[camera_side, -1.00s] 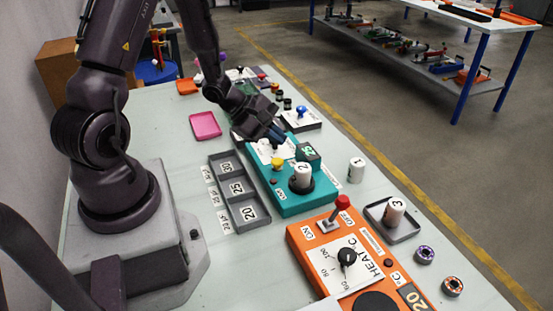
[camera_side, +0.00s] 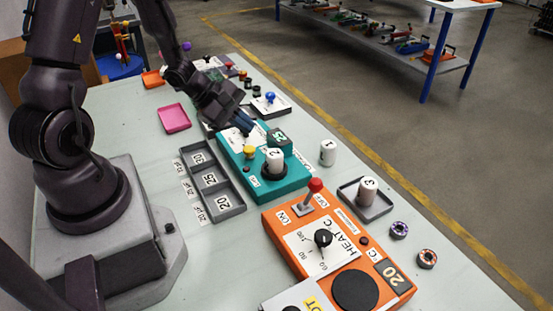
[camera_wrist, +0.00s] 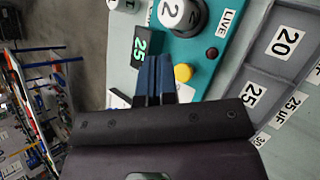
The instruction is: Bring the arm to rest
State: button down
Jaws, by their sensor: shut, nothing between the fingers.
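My gripper (camera_side: 244,122) is over the back part of the teal pump box (camera_side: 262,184), with its blue fingertips together and nothing between them. It also shows in the wrist view (camera_wrist: 154,72), pointing at the box between the green "25" display (camera_wrist: 139,47) and the yellow button (camera_wrist: 183,73). A white cylinder marked 2 (camera_side: 274,162) stands upright in the dark round socket of the teal box. I cannot tell whether the fingertips touch the box.
An orange heater box (camera_side: 283,225) with a red lever (camera_side: 315,186) stands in front. A grey three-slot tray (camera_side: 232,213) lies left of the teal box. White cylinder 1 (camera_side: 328,153) stands on the table; cylinder 3 (camera_side: 367,191) stands in a small tray. A pink tray (camera_side: 174,119) is behind.

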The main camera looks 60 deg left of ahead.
jog(key=s+d+r+m+y, duration=0.1)
jog(key=s+d+r+m, duration=0.2)
jog(key=r+m, duration=0.4)
jog(key=s+d+r+m+g+y, duration=0.1)
jog(key=s+d+r+m+y, duration=0.1)
jog(key=s+d+r+m, duration=0.2)
jog(key=s+d+r+m+g+y, duration=0.1)
jog(key=s+r+m, duration=0.4)
jog(key=r+m, duration=0.5)
jog(key=d+r+y, duration=0.1)
jog(key=d, duration=0.1)
jog(key=shift+d+r, duration=0.2)
jog(key=shift+d, duration=0.2)
dwell(0.9)
